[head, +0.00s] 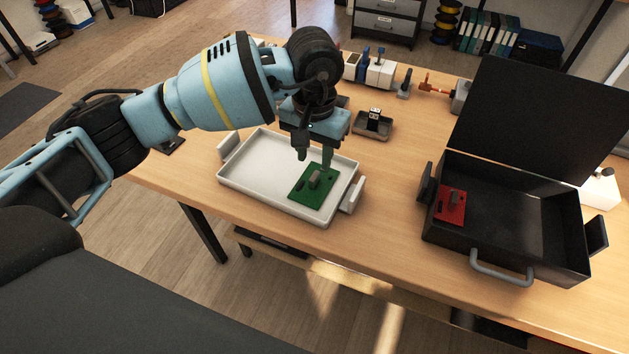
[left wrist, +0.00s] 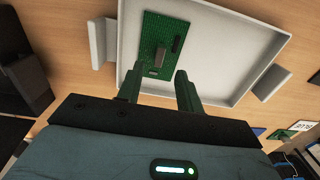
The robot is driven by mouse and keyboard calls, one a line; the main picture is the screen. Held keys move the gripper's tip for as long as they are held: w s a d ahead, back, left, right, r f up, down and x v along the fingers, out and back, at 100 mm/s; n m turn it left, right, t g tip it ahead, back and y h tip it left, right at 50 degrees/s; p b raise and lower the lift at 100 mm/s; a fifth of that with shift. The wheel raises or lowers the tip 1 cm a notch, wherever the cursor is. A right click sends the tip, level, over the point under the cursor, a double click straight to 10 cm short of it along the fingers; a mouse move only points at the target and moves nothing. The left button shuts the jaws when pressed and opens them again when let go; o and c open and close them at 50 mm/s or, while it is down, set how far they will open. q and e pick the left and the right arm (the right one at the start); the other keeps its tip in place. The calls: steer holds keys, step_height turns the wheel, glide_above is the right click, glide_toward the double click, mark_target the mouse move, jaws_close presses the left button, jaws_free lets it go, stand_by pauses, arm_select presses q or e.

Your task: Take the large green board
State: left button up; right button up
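The large green board (head: 314,188) lies flat in the right end of the white tray (head: 250,185). It has a small grey block on top. In the left wrist view the board (left wrist: 165,30) shows ahead of the fingers, with a grey block and a dark strip on it. My left gripper (head: 315,162) points down just above the board, its two fingers apart with nothing between them. In the left wrist view the open fingers (left wrist: 160,85) are near the board's edge; contact cannot be told. My right gripper is not in view.
An open black case (head: 510,215) stands at the right with a red board (head: 450,205) in its left end. A small tray (head: 373,125) with a dark part sits behind the white tray. Several fittings line the back edge. Bare table lies between tray and case.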

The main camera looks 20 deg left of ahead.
mark_target(314, 175)
arm_select(q)
steer(key=shift+f+p, duration=0.3)
steer(key=shift+f, duration=2.3)
jaws_close()
